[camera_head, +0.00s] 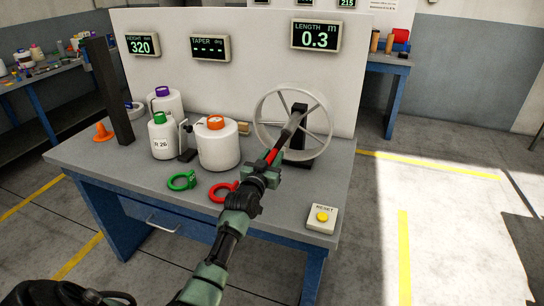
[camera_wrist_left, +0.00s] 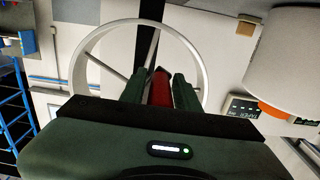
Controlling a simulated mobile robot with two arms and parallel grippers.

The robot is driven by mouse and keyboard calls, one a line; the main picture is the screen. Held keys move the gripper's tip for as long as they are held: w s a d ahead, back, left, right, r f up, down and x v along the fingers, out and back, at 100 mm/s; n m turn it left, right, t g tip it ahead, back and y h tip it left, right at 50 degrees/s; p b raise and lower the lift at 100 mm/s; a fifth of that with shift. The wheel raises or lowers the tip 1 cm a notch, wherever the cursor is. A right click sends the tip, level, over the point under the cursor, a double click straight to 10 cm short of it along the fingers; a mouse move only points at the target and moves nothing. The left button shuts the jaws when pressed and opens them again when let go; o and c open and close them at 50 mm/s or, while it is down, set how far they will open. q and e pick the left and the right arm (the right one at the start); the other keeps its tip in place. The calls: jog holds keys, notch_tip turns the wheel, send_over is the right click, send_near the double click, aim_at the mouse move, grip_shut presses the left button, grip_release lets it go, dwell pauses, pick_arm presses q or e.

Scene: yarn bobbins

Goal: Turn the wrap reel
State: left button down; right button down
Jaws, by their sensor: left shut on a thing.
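The wrap reel is a pale wheel (camera_head: 328,133) with thin spokes on a black post (camera_head: 300,152), standing at the right back of the bench. In the left wrist view its rim (camera_wrist_left: 78,68) fills the upper middle. My left gripper (camera_head: 272,157) is in front of the reel, shut on the reel's red handle (camera_wrist_left: 160,87). The handle shows between the two green fingers in the left wrist view. The fingers hide part of the handle. The length display (camera_head: 316,36) above the reel reads 0.3 m. My right gripper is not in view.
White bobbins stand left of the reel, the nearest with an orange top (camera_head: 218,148). A reset box with a yellow button (camera_head: 322,216) sits at the front right corner. A white panel (camera_head: 260,80) backs the bench.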

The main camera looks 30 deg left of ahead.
pick_arm(q)
jog(key=shift+a+r, duration=0.4)
jog(key=shift+r, duration=0.25)
dwell(0.9)
jog(key=shift+a+r, duration=0.1)
jog(key=shift+r, duration=0.05)
notch_tip(320, 180, up, 12)
jog(key=m+p, duration=1)
jog(key=m, duration=1.3)
jog(key=shift+d+m, duration=0.2)
jog(key=shift+m, duration=0.2)
jog(key=shift+d+f, duration=0.1)
jog(key=shift+f, duration=0.2)
